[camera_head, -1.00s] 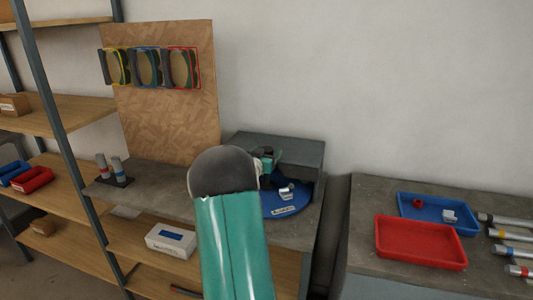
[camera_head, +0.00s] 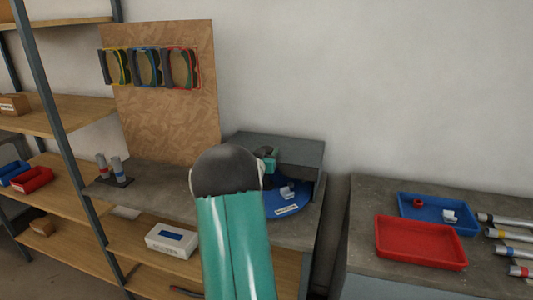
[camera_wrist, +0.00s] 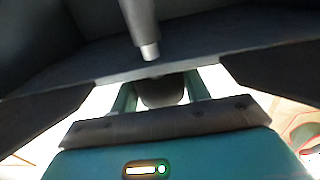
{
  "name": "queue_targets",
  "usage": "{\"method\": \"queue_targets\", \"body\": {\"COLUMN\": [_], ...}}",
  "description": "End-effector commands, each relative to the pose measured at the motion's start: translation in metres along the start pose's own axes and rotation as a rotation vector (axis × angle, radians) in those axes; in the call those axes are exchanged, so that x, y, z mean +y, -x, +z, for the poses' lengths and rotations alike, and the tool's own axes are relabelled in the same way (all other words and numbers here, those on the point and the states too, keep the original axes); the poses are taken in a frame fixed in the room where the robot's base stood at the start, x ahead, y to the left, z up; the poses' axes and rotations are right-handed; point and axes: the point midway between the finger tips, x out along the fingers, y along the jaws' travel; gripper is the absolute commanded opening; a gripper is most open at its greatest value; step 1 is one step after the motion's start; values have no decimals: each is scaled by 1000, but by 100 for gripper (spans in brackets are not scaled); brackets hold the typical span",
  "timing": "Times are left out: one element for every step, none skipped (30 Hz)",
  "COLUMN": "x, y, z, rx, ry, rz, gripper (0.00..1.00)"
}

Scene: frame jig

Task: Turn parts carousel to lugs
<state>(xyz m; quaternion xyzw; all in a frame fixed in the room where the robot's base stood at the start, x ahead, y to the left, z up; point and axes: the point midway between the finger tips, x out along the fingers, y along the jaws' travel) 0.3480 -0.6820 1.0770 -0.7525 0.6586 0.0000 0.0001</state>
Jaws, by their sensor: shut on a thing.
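The parts carousel (camera_head: 285,208) is a blue round disc in the opening of a grey housing, on the bench in the head view. A small pale part (camera_head: 288,192) sits on it, and a white label (camera_head: 287,210) is on its front rim. My gripper (camera_head: 269,158) is at the disc's rear left, largely hidden behind my arm. In the wrist view a grey peg (camera_wrist: 145,30) comes down between the dark jaws of my gripper (camera_wrist: 158,72). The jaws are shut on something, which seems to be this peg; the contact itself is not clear.
The grey housing (camera_head: 290,148) covers the back of the disc. On the right bench are a red tray (camera_head: 420,260), a blue tray (camera_head: 405,203) and several cylinders (camera_head: 510,235).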

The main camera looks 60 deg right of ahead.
Motion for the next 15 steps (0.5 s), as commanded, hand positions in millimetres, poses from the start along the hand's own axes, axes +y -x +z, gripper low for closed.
{"method": "queue_targets", "body": {"x": [0,0,0,1,1,1,2,2,1,1,1,2,2,1,1], "y": [0,0,0,0,0,0,0,0,0,0,0,0,0,0,0], "z": [0,0,0,0,0,0,0,0,0,0,0,0,0,0,0], "rx": [-1,0,0,0,0,-1,-1,-1,-1,-1,-1,-1,-1,-1,-1], "ry": [1,1,1,2,1,1,2,2,2,2,2,2,2,1,1], "rz": [-18,-31,-48,-62,-75,-95,-109,-124,-145,-160,-175,-194,-209,-225,-244], "gripper": [6,6,6,6,6,6,6,6,6,6,6,6,6,6,6]}}
